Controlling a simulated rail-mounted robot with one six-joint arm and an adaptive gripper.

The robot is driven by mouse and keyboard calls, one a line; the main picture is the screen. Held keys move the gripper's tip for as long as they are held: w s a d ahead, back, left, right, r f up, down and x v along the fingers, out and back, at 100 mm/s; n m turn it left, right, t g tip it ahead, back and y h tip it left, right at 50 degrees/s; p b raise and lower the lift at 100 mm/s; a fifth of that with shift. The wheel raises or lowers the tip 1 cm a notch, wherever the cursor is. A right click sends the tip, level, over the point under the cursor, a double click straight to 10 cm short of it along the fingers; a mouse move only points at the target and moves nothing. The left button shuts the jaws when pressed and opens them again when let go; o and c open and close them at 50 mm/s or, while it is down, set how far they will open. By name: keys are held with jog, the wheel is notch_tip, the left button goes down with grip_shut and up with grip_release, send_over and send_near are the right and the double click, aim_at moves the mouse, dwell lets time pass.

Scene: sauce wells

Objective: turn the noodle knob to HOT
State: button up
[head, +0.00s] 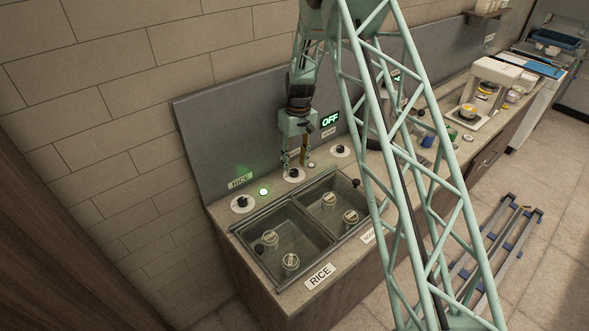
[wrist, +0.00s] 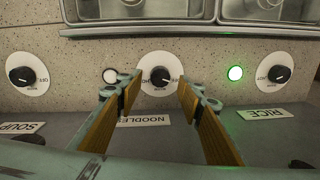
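The noodle knob (wrist: 160,77) is a black dial on a white round plate, above the NOODLES label (wrist: 143,121) in the wrist view. In the head view the knob (head: 293,174) is the middle of three along the back of the counter. My gripper (head: 294,163) hangs over it, pointing down. In the wrist view my gripper (wrist: 158,90) is open, with one tan finger on each side of the knob and gaps between. The exact setting of the knob is too small to read. An unlit white lamp (wrist: 110,76) is beside it.
The rice knob (wrist: 279,73) with a lit green lamp (wrist: 235,73) and the soup knob (wrist: 22,76) flank it. Sunken wells (head: 297,222) with lidded pots lie in front. A green OFF display (head: 330,119) is on the back panel.

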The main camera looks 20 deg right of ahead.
aim_at(294, 171)
jog(key=shift+a+f, duration=0.1)
jog(key=shift+f, duration=1.55)
jog(key=shift+c, duration=0.7)
jog(key=c, duration=0.7)
